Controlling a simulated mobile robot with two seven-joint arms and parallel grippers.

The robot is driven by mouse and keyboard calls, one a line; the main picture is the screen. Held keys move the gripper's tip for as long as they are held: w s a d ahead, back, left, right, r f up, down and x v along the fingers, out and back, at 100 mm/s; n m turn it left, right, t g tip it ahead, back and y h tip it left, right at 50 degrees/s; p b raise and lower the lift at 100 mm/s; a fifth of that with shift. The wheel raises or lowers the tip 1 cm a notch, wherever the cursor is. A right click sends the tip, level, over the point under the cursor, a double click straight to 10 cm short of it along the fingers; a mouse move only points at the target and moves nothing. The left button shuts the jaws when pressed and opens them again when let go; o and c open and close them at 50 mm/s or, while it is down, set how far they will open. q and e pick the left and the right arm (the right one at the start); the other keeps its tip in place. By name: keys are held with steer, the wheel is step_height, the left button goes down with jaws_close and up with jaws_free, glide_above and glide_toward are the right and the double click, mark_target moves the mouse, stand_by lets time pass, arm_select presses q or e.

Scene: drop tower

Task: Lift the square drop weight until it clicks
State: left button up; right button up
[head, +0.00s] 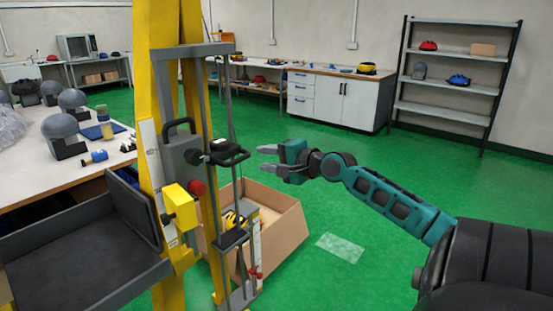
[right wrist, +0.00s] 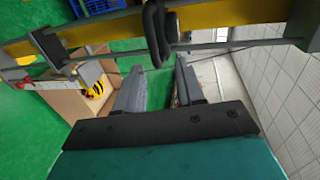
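The drop tower (head: 165,60) has a tall yellow frame with grey guide rails. A grey square block (head: 182,158) with a black handle on top sits on it; I take this as the drop weight. My left gripper is out of view.
A yellow box (head: 180,206) and a red knob (head: 197,187) are on the tower. A brown open box (head: 283,236) stands at its foot. A dark tray (head: 80,270) is at the left. A table with grey domed objects stands behind. Green floor is free at the right.

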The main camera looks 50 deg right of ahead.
steer(key=shift+v, duration=1.25)
steer(key=s+a+f+n+g, duration=0.1)
steer(key=s+a+f+n, duration=0.2)
steer(key=f, duration=0.4)
steer(key=s+a+f+n+g, duration=0.1)
steer(key=a+f+n, duration=0.1)
steer(key=a+f, duration=0.35)
steer(key=s+a+f+n+g, duration=0.1)
steer(key=s+a+f+n, duration=0.15)
steer(key=f, duration=0.65)
steer(key=s+a+f+n, duration=0.3)
steer(key=a+n, duration=0.1)
steer(key=a, duration=0.3)
steer(key=s+a+f+n+g+y, duration=0.1)
steer(key=s+a+f+n, duration=0.2)
steer(key=a, duration=0.5)
steer(key=s+a+f+n, duration=0.3)
steer(key=s+a+n, duration=0.1)
steer(key=a, duration=0.4)
steer(key=shift+n+g+y, duration=0.3)
steer(key=shift+n+g, duration=0.1)
steer(key=shift+n, duration=0.45)
